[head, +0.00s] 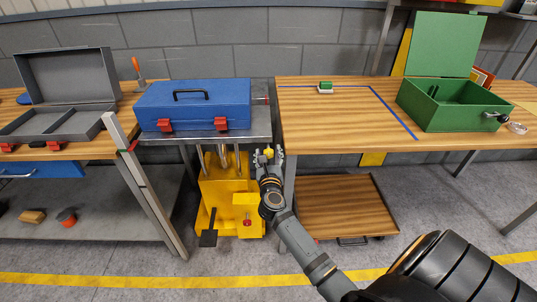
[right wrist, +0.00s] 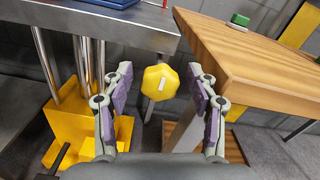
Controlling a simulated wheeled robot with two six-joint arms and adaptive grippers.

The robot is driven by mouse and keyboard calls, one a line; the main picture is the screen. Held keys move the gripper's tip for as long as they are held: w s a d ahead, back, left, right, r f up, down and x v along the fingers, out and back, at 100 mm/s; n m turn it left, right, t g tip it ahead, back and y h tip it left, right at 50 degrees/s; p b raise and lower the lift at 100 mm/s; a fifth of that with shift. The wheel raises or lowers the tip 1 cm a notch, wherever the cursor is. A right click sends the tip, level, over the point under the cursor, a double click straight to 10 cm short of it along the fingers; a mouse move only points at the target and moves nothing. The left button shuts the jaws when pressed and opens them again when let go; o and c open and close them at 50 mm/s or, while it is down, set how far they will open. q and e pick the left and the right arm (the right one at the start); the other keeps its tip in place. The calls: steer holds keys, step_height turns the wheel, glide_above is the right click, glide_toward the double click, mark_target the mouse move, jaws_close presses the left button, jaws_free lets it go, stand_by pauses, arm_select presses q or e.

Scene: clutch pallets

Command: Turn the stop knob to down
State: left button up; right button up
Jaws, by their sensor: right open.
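A yellow, many-sided knob (right wrist: 150,84) with a short white mark faces the right wrist camera. The mark stands nearly upright, a little below the knob's middle. I cannot tell which end of it is the pointer. In the head view the knob (head: 268,152) is small, in the gap between the grey lift table and the wooden table. My right gripper (right wrist: 159,70) is open, with one finger to each side of the knob and a gap on both sides. The right gripper (head: 268,158) partly covers the knob's surroundings in the head view. My left gripper is out of view.
A blue toolbox (head: 195,100) stands on the lift table (head: 257,124), above a yellow base (head: 222,190) with a red knob (head: 248,221). The wooden table's corner (right wrist: 229,84) is close right of my right gripper. A green box (head: 455,112) stands on that table.

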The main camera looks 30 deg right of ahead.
steer(key=c, duration=1.2)
steer(key=shift+r+n+p, duration=0.2)
steer(key=shift+n+p, duration=0.6)
steer(key=shift+p, duration=0.2)
steer(key=n+p, duration=0.3)
steer(key=shift+a, duration=0.1)
steer(key=n+p, duration=0.3)
steer(key=n, duration=0.1)
steer(key=n+p, duration=0.4)
steer(key=n, duration=0.1)
steer(key=shift+f, duration=0.15)
steer(key=shift+f+n+p, duration=0.2)
steer(key=shift+n+p, duration=1)
steer(key=shift+n, duration=0.9)
steer(key=shift+f, duration=0.1)
